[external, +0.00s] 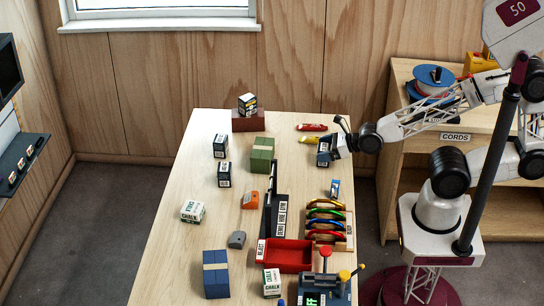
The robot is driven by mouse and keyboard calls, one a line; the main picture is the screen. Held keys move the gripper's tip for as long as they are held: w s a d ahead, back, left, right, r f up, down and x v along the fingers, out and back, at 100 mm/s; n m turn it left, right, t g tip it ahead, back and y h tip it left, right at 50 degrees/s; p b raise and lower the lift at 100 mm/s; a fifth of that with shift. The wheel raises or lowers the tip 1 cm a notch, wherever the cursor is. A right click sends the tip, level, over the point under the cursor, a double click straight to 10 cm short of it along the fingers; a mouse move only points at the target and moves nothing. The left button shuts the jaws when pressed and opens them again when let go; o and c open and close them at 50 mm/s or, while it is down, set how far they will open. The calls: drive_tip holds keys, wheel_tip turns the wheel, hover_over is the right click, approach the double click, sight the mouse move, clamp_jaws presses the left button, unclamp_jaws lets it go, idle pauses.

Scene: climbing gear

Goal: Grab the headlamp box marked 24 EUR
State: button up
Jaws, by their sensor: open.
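Several small dark boxes with white labels look like headlamp boxes; the prices on them are too small to read. One box (220,146) and another box (224,175) stand on the left half of the table. A third box (247,104), with some yellow, sits on a brown block at the back. A fourth dark box (324,154) is at the table's right edge, directly at my gripper (334,145). My gripper is open and low there; I cannot tell whether its fingers surround or touch this box. Which box reads 24 EUR cannot be told.
On the table (170,250) are a green block (262,155), chalk boxes (192,211), a blue block (215,274), a red tray (287,256), a rack of coloured gear (326,222) and a black divider (275,205). A red item (311,127) lies behind my gripper. The left front is clear.

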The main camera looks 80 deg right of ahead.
sight(324, 147)
drive_tip(key=c, duration=1.1)
drive_tip(key=shift+o, duration=0.2)
drive_tip(key=shift+r, duration=0.15)
drive_tip(key=shift+r, duration=1.7)
drive_tip(key=s+r, duration=0.1)
drive_tip(key=s, duration=1.5)
drive_tip(key=shift+a+r, duration=0.2)
drive_tip(key=shift+a, duration=0.2)
